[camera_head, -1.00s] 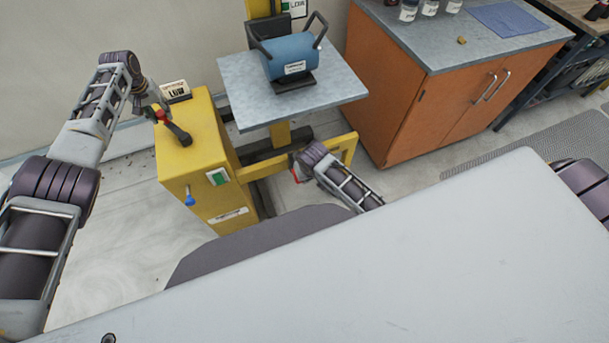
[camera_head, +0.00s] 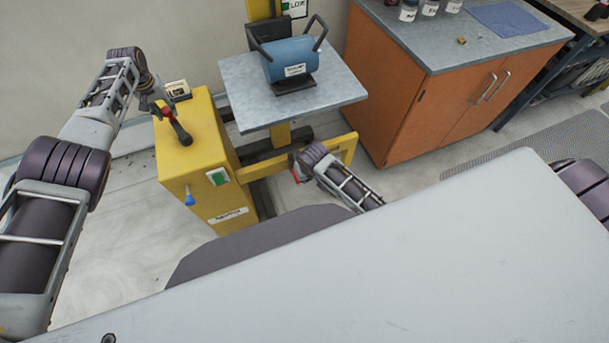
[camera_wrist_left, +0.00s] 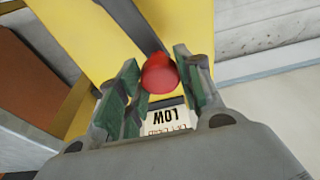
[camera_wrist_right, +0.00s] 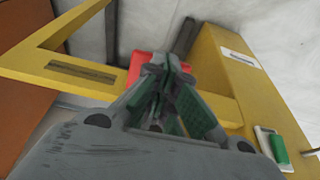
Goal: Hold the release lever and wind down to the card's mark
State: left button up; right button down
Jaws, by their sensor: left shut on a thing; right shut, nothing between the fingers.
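The yellow lift cabinet (camera_head: 192,165) carries a black lever with a red knob (camera_head: 167,112) on its top. My left gripper (camera_head: 160,106) is shut on that red knob, which shows between its fingers in the left wrist view (camera_wrist_left: 160,74). A card reading LOW (camera_head: 178,89) stands behind the lever, partly covered by the gripper. A lift platform (camera_head: 340,92) bears a blue unit (camera_head: 291,57) with black handles. My right gripper (camera_head: 297,170) is low by the yellow frame, shut and empty. A red part (camera_wrist_right: 140,66) shows just behind its fingers; whether they touch cannot be told.
A yellow frame arm (camera_head: 345,150) runs beside my right gripper. A sign with LOW (camera_head: 296,7) is on the lift's post, cut by the picture's edge. A green switch (camera_head: 217,176) is on the cabinet. An orange cupboard (camera_head: 400,110) stands right of the platform.

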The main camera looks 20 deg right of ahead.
pick_arm(q)
jog(key=shift+w+d+r, duration=0.1)
jog(key=shift+w+d, duration=0.15)
jog(key=shift+d, duration=0.6)
jog(key=o, duration=1.1)
jog(key=shift+s+a, duration=0.1)
jog(key=shift+r+p, duration=3.85)
jog(key=shift+r, duration=0.1)
pick_arm(e)
notch_tip(320, 180, up, 8)
jog(key=shift+f, duration=0.2)
